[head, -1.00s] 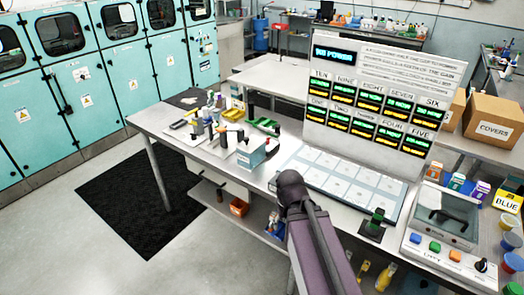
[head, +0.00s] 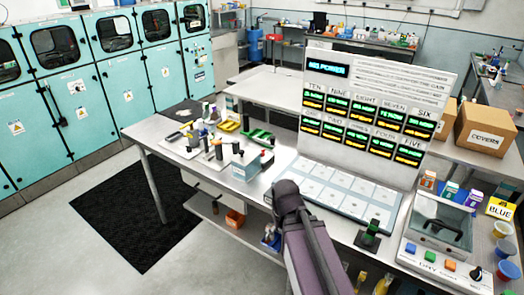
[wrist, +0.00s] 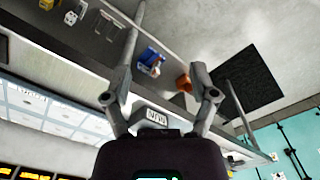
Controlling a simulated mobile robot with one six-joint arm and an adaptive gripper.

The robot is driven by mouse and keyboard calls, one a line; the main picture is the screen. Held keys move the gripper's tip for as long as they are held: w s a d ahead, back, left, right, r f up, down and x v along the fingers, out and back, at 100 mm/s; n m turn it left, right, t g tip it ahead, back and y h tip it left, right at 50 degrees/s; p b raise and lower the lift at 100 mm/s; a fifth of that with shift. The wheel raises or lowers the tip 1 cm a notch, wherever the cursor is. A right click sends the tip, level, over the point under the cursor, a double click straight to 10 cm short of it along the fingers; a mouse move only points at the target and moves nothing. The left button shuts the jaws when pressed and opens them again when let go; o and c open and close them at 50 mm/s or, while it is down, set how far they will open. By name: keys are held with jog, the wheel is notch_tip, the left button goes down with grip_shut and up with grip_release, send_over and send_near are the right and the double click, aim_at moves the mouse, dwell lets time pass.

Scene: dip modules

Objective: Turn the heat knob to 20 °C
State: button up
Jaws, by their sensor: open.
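A black knob (head: 477,273) sits at the front right corner of a white bench device (head: 415,253) in the head view. It looks like the heat knob, but its scale and pointer are too small to read. My gripper (wrist: 160,85) shows in the wrist view with its two fingers spread wide and nothing between them. It points past the bench edge toward the floor, well away from the knob. In the head view my arm rises left of the device, and the fingers are hidden.
Blue, green and orange buttons line the device's front beside the knob. A small black-and-green stand (head: 370,236) is to its left. Colored cups (head: 507,248) stand close on its right. A tall display panel (head: 372,110) stands behind.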

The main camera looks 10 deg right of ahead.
notch_tip(320, 180, up, 4)
jog(key=p, duration=0.2)
jog(key=shift+f+p, duration=0.15)
jog(key=shift+p, duration=0.25)
jog(key=shift+c, duration=1.2)
jog(key=shift+d, duration=0.1)
